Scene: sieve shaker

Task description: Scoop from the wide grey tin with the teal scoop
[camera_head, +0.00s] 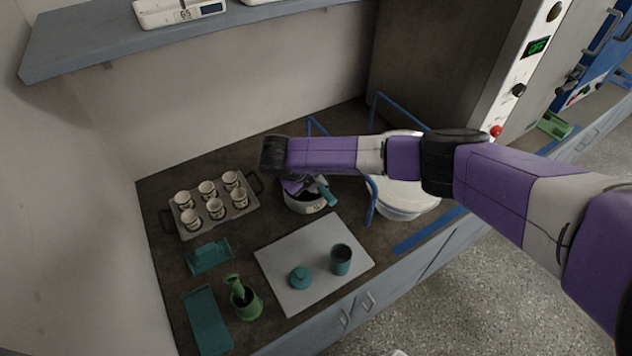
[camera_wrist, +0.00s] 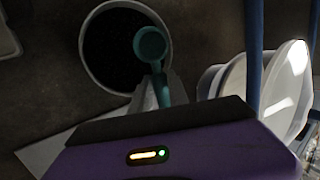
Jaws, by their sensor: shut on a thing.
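The wide grey tin (camera_head: 306,207) stands on the dark counter, right of the cup tray, partly hidden under my arm. In the wrist view the tin (camera_wrist: 91,65) is open and round, with a dark content inside. The teal scoop (camera_head: 328,192) is in my gripper (camera_head: 312,187). In the wrist view the scoop's round bowl (camera_wrist: 150,43) shows over the right part of the tin's opening, its handle running down to my gripper (camera_wrist: 160,92). My gripper is shut on the handle. I cannot tell whether the bowl touches the content.
A tray (camera_head: 213,221) with several small cups stands at left. A pale board (camera_head: 283,259) carries a teal cup (camera_head: 341,260) and a teal lidded piece (camera_head: 300,277). A green vessel (camera_head: 245,302) stands front left. White bowls (camera_head: 398,207) and a blue frame (camera_head: 371,206) stand close at right.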

